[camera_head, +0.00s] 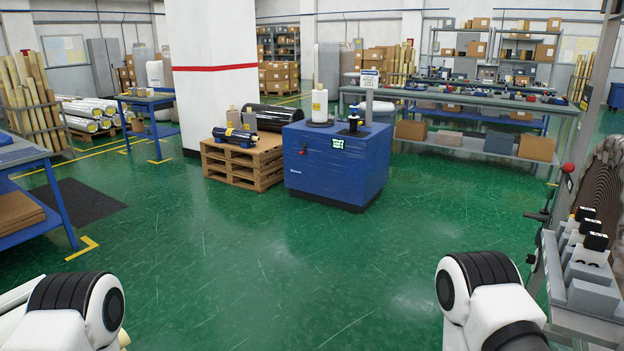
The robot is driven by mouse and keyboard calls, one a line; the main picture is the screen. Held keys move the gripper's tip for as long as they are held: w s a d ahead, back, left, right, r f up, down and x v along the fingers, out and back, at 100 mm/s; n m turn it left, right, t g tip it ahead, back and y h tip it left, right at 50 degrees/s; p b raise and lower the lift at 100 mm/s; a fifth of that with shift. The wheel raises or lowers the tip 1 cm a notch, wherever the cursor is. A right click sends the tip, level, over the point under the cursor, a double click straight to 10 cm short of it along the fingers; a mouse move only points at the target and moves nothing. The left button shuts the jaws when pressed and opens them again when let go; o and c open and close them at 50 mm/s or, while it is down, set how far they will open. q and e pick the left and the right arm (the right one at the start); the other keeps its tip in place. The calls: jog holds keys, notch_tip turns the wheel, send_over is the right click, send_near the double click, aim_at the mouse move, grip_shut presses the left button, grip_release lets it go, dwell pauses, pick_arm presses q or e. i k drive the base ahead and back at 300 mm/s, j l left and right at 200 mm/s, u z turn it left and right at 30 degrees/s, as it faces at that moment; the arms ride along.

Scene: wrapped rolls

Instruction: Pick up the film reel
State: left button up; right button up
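White and black links of my two arms show at the bottom corners, well short of these things. Neither gripper is in view.
Open green floor (260,260) lies between me and the machine. A blue bench (28,180) stands at the left. A grey rack (590,285) with several black-capped containers stands close at the right. A long table (460,98) with cartons below stands behind. A white pillar (212,70) rises behind the pallets.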

aim_at(354, 120)
jog(key=i+l+z, duration=0.2)
jog(key=i, duration=0.35)
jog(key=i+l+z, duration=0.2)
jog(key=i, duration=0.35)
jog(key=i+j+z, duration=0.2)
jog(key=i, duration=0.3)
jog(key=i+z, duration=0.2)
jog(key=i, duration=0.35)
jog(key=i+j+z, duration=0.15)
jog(key=i, duration=0.4)
jog(key=i+j+z, duration=0.2)
jog(key=i, duration=0.35)
jog(key=i+j+u, duration=0.2)
jog(key=i, duration=0.35)
jog(key=i+l+u, duration=0.15)
jog(key=i, duration=0.4)
jog(key=i+u, duration=0.2)
jog(key=i, duration=0.35)
jog(key=i+l+u, duration=0.2)
jog(key=i, duration=0.3)
jog(key=i+l+u, duration=0.15)
jog(key=i, duration=0.4)
